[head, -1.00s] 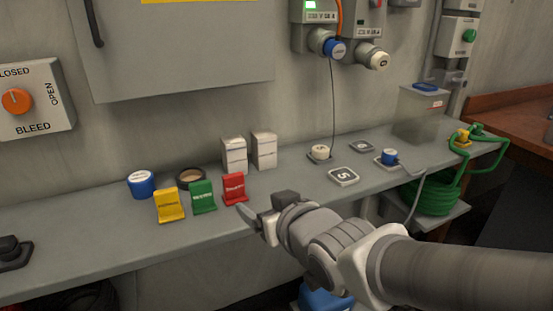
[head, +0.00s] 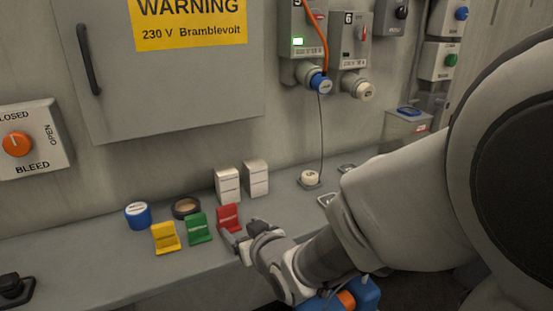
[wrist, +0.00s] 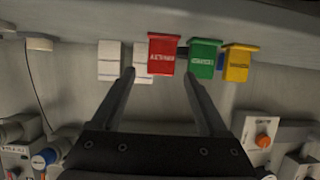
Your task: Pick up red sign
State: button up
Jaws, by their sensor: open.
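The red sign (head: 229,217) stands on the grey bench at the right end of a row, beside the green sign (head: 199,228) and the yellow sign (head: 165,238). My gripper (head: 240,238) is just in front and to the right of the red sign, close to it. In the wrist view the red sign (wrist: 162,54) lies ahead between the two spread fingers (wrist: 158,75), with the green sign (wrist: 203,58) near the right fingertip. My gripper is open and holds nothing. Whether a finger touches a sign I cannot tell.
Two white boxes (head: 241,180) stand behind the red sign. The grey cabinet (head: 170,90) is on the wall above. My arm hides the bench's right side.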

aim_at(228, 216)
jog(key=b+x, duration=0.1)
jog(key=x, duration=0.3)
jog(key=shift+f, duration=0.1)
jog(key=shift+a+r+b+x, duration=0.1)
jog(key=shift+r+b+x, duration=0.1)
jog(key=shift+x, duration=0.8)
jog(key=shift+a+r+b+x, duration=0.1)
jog(key=shift+b+x, duration=0.05)
jog(key=shift+x, duration=0.85)
jog(key=shift+r+b+x, duration=0.1)
jog(key=shift+b+x, duration=0.1)
jog(key=shift+x, duration=0.8)
jog(key=c, duration=1.1)
